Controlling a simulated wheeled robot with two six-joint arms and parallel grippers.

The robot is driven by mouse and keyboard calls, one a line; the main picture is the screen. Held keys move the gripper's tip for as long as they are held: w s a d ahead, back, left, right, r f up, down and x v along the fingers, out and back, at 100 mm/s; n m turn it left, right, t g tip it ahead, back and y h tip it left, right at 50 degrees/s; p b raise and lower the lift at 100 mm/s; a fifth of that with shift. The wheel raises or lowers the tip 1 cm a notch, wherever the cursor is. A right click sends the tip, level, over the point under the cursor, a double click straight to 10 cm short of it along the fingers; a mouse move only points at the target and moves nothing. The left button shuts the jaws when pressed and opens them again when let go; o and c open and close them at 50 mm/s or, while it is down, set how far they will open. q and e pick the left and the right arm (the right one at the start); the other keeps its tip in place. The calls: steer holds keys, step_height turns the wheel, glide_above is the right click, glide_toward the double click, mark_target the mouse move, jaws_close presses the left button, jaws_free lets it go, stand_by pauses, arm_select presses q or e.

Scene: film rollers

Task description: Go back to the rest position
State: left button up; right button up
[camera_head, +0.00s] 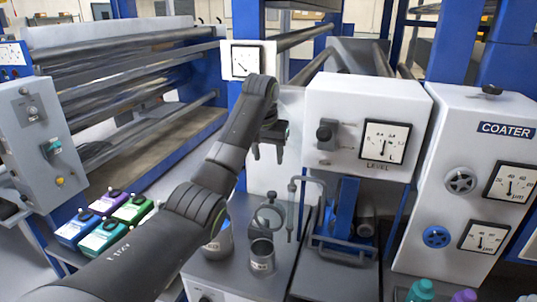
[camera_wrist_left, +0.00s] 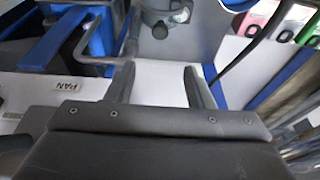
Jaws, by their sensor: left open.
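My left arm comes in from the lower left in the head view. Its gripper (camera_head: 268,152) hangs in front of the white machine panel, left of the LEVEL gauge box (camera_head: 367,122). In the left wrist view the two fingers (camera_wrist_left: 157,85) stand apart with nothing between them. A metal cup (camera_head: 262,256) and a round-topped fixture (camera_head: 268,217) are below the gripper on the grey bench. My right gripper is in neither view.
Several coloured boxes (camera_head: 104,235) stand at the left, partly behind my arm. A grey control box (camera_head: 42,140) and rollers (camera_head: 130,62) are further left. The COATER panel (camera_head: 470,170) stands at the right. Bottles (camera_head: 420,291) show at the bottom right.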

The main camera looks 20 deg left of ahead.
arm_select(q)
steer(key=s+a+f, duration=0.3)
steer(key=s+f, duration=0.5)
steer(key=f, duration=0.6)
steer(key=s+a+f, duration=0.3)
steer(key=s+f, duration=0.6)
steer(key=f, duration=0.4)
steer(key=s+a+f+y, duration=0.1)
steer(key=s+f, duration=0.2)
steer(key=s, duration=0.4)
steer(key=s+a+f, duration=0.2)
steer(key=s+f, duration=0.1)
steer(key=s, duration=0.3)
steer(key=s+a+r+n+y, duration=0.1)
steer(key=s+a+r, duration=0.1)
steer(key=s, duration=1.7)
step_height(320, 180, down, 25)
steer(key=a, duration=0.1)
steer(key=s+d+f+g, duration=0.1)
steer(key=s+f, duration=1.4)
steer(key=shift+s+f+g+h, duration=0.15)
steer(key=shift+s+g+h, duration=0.1)
steer(key=shift+g+h, duration=0.15)
